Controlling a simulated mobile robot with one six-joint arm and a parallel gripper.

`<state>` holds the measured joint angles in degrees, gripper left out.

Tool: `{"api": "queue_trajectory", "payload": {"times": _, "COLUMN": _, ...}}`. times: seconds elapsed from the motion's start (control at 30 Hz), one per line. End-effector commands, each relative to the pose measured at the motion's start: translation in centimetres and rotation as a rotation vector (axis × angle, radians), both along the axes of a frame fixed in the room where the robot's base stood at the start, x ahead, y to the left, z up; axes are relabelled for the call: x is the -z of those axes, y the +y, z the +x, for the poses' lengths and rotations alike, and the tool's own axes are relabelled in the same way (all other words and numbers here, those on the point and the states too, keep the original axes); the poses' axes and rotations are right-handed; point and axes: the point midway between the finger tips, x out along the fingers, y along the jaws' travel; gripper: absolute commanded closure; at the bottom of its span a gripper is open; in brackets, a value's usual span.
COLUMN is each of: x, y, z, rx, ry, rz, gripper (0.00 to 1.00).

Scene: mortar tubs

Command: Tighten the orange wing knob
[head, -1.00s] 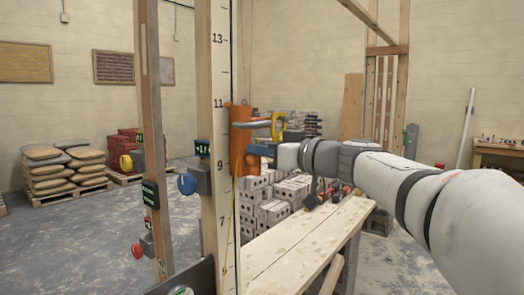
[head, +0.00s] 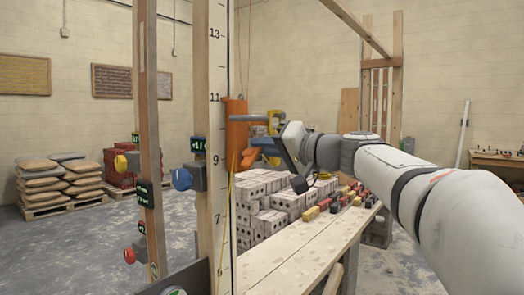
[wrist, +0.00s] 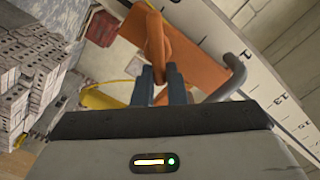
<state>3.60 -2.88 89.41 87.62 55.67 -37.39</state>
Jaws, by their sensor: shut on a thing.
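The orange wing knob (wrist: 156,38) sits at the cylinder in the wrist view, a narrow orange piece at my fingers. My gripper (wrist: 160,75) is shut on this knob, its two blue-grey fingers on either side of it. In the head view my gripper (head: 262,146) is tilted, right of the cylinder. My fingers and gripper body hide part of the knob.
A grey bent bar (wrist: 232,78) is close to the right of my fingers. The numbered post (head: 219,120) carries a blue knob (head: 181,180). A wooden bench (head: 300,250) and stacked grey blocks (head: 262,205) lie below my arm. Open floor is at the left.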

Motion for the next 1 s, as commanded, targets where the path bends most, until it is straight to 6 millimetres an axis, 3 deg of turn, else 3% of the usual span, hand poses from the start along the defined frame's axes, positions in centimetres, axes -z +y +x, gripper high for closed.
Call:
{"api": "queue_trajectory", "payload": {"times": 0.6, "x": 1.2, "y": -0.4, "z": 0.5, "rx": 0.001, "ry": 0.428, "rz": 0.335, "gripper": 1.00}}
{"api": "queue_trajectory", "payload": {"times": 1.0, "x": 1.7, "y": -0.5, "z": 0.6, "rx": 0.002, "ry": 0.565, "rz": 0.443, "gripper": 1.00}}
